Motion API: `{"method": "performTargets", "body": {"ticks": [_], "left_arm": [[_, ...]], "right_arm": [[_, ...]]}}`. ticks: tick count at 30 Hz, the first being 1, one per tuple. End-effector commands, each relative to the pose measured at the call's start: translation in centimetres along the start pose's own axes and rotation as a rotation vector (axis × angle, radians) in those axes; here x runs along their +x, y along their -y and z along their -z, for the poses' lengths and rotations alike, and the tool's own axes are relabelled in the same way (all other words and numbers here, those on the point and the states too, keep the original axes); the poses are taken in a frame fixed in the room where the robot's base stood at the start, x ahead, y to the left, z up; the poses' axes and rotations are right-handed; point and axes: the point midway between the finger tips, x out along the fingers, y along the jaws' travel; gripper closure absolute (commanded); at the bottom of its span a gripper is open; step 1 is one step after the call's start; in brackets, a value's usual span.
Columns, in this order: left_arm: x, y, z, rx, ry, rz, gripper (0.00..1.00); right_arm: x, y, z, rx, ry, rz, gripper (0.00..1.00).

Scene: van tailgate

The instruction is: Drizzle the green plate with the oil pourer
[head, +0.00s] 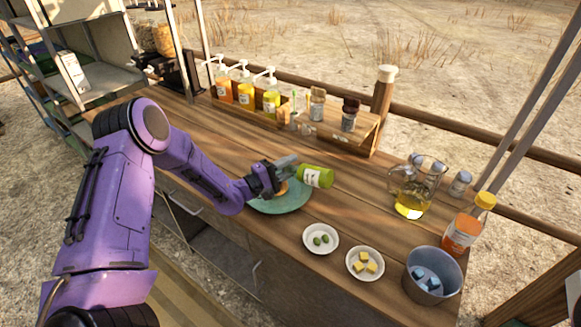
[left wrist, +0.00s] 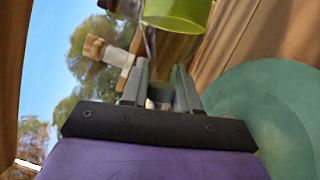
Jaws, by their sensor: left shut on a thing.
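The green oil pourer (head: 317,176), a bottle with a white label, lies tilted close to horizontal in the head view, its broad end to the right. My left gripper (head: 284,167) is shut on it at its left end, above the far side of the green plate (head: 285,204). The plate is teal-green and lies flat on the counter; an orange-brown item shows partly on it behind my gripper. In the left wrist view the pourer's green body (left wrist: 178,12) is at the top, beyond the fingers (left wrist: 160,90), and the plate (left wrist: 270,100) is at the right. The spout is hidden. My right gripper is not in view.
A dish with green olives (head: 320,239), a dish of yellow cubes (head: 365,264) and a metal bucket (head: 432,276) stand front right. A glass jug (head: 411,202) and an orange bottle (head: 462,232) stand right. Pump bottles (head: 245,92) line the back. The counter's left middle is clear.

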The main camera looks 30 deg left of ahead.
Motion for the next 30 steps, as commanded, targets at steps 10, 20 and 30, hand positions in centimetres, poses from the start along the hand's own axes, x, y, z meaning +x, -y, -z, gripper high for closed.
{"method": "performTargets", "body": {"ticks": [10, 20, 30], "left_arm": [[0.3, -0.8, -0.2, 0.049, 0.008, 0.018, 1.0], [0.0, -3.2, -0.7, 0.419, 0.013, 0.177, 1.0], [1.4, -7.2, -3.8, 0.801, 0.025, 0.333, 1.0]], "right_arm": [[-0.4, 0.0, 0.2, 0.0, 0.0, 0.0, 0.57], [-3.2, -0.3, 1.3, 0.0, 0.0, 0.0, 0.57], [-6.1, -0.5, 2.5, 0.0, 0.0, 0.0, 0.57]]}}
